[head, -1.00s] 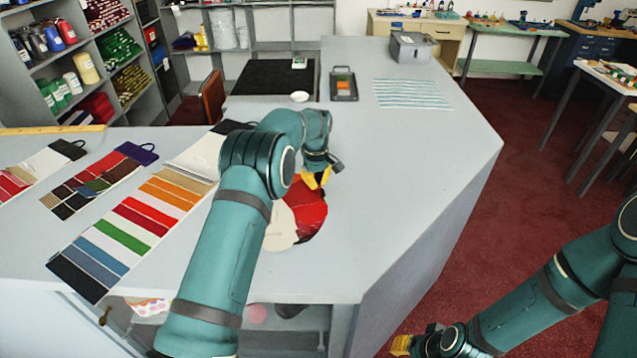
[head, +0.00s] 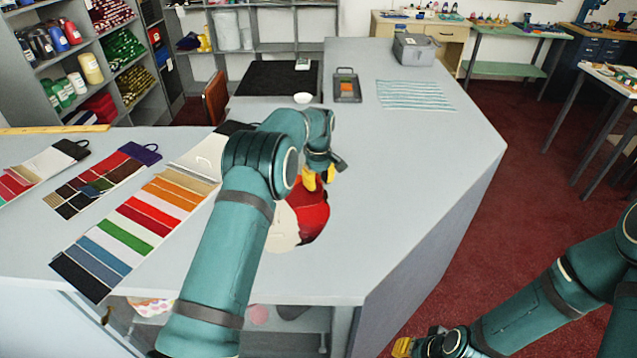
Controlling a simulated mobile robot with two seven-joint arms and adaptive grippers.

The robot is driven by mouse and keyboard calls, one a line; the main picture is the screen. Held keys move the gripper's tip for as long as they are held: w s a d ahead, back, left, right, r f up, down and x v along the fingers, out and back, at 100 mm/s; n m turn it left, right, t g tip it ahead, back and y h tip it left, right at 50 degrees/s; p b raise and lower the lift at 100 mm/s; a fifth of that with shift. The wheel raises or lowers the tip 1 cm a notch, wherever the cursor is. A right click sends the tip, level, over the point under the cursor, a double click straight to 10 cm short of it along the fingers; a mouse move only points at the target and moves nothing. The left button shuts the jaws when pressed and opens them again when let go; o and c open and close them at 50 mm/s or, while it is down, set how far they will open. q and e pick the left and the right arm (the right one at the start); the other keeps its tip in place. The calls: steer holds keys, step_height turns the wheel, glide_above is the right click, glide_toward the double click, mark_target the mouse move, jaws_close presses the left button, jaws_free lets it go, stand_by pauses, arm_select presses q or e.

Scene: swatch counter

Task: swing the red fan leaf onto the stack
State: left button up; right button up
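A round fan of swatch leaves lies on the grey counter, partly hidden behind my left arm. Its red leaf (head: 313,214) shows on the right side, with a dark edge below it. A cream leaf (head: 283,232) shows to the left of the red one. My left gripper (head: 319,179) is just above the far end of the red leaf. Its two yellow fingertips show apart, with nothing visible between them. Whether they touch the leaf I cannot tell. My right gripper (head: 403,346) is low at the bottom edge, off the counter, and its fingers are unclear.
Striped colour cards (head: 124,222) lie on the counter at left. The counter (head: 400,180) right of the fan is clear.

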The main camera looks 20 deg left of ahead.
arm_select(q)
step_height(320, 180, up, 11)
steer(key=shift+r, duration=0.15)
stand_by(0.4)
